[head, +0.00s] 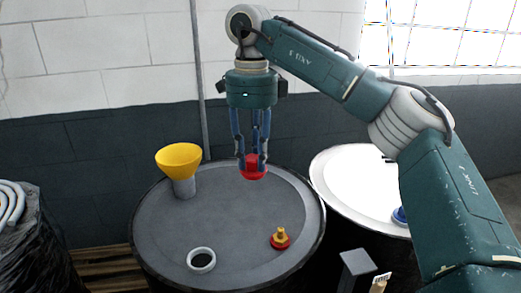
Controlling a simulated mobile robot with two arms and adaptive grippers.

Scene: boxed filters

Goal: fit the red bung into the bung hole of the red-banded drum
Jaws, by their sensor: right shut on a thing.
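My right gripper (252,160) points straight down over the far part of the grey drum's top (230,215). Its blue fingers are shut on the red bung (254,173), which has a wide flange below. The bung appears to be above the lid; the exact gap is hard to tell. An open dark hole with a pale raised rim, the bung hole (201,260), is at the drum's near left, well apart from the bung. I cannot see a red band on this drum. My left gripper is not in view.
A yellow funnel (179,160) stands at the drum's far left. A red and yellow fitting (280,239) sits at the near right. A white-topped drum (350,180) with a blue item (400,215) stands to the right. The middle of the grey lid is clear.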

